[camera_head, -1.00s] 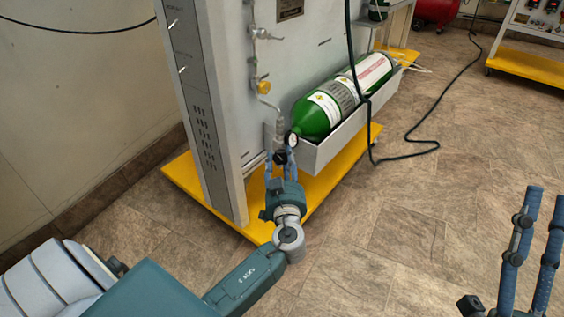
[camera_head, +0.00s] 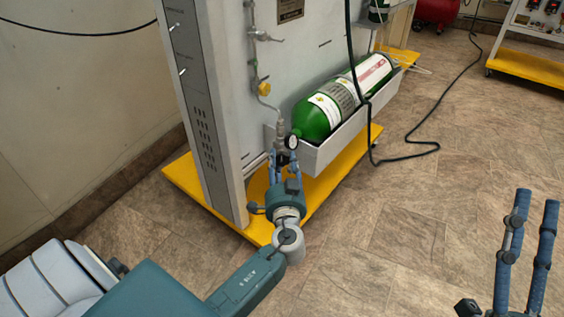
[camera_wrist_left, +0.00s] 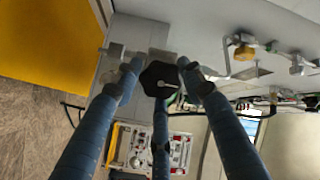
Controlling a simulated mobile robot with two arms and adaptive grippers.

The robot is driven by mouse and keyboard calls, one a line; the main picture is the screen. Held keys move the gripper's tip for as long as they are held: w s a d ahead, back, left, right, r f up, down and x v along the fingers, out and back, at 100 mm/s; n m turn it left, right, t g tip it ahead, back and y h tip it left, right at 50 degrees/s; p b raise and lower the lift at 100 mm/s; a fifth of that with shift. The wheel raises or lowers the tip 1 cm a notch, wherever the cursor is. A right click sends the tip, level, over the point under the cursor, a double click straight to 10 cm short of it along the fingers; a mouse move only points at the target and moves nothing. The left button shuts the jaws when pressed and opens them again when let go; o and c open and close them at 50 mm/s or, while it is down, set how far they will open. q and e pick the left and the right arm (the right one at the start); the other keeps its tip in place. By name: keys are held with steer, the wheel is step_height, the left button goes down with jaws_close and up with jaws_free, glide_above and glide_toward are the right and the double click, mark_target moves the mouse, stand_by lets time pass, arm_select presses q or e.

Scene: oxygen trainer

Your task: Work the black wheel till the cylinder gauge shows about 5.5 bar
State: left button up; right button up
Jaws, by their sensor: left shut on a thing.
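The black wheel (camera_head: 283,161) is at the near end of the green cylinder (camera_head: 312,118), small and partly hidden by my fingers. In the left wrist view the black wheel (camera_wrist_left: 160,78) lies between the fingers. My left gripper (camera_head: 283,157) is shut on the wheel. The round white cylinder gauge (camera_head: 292,142) is just above the fingertips; its needle is too small to read. My right gripper (camera_head: 536,197) is at the lower right, open and empty, with its fingers apart, far from the wheel.
The cylinder lies in a grey trough (camera_head: 340,140) on the panel (camera_head: 235,100) above a yellow base (camera_head: 325,185). A yellow-knobbed valve (camera_head: 264,89) is on the pipe above. A black hose (camera_head: 371,125) hangs in front of the cylinder.

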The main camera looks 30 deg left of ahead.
arm_select(q)
steer(key=shift+s+a+f, duration=0.2)
steer(key=shift+s+f, duration=0.05)
steer(key=shift+f, duration=0.2)
steer(key=o, duration=1)
steer(key=shift+o, duration=0.6)
steer(key=shift+r, duration=0.2)
steer(key=shift+s+d, duration=0.2)
steer(key=v, duration=1.1)
steer(key=shift+s+d, duration=0.15)
steer(key=shift+s, duration=0.05)
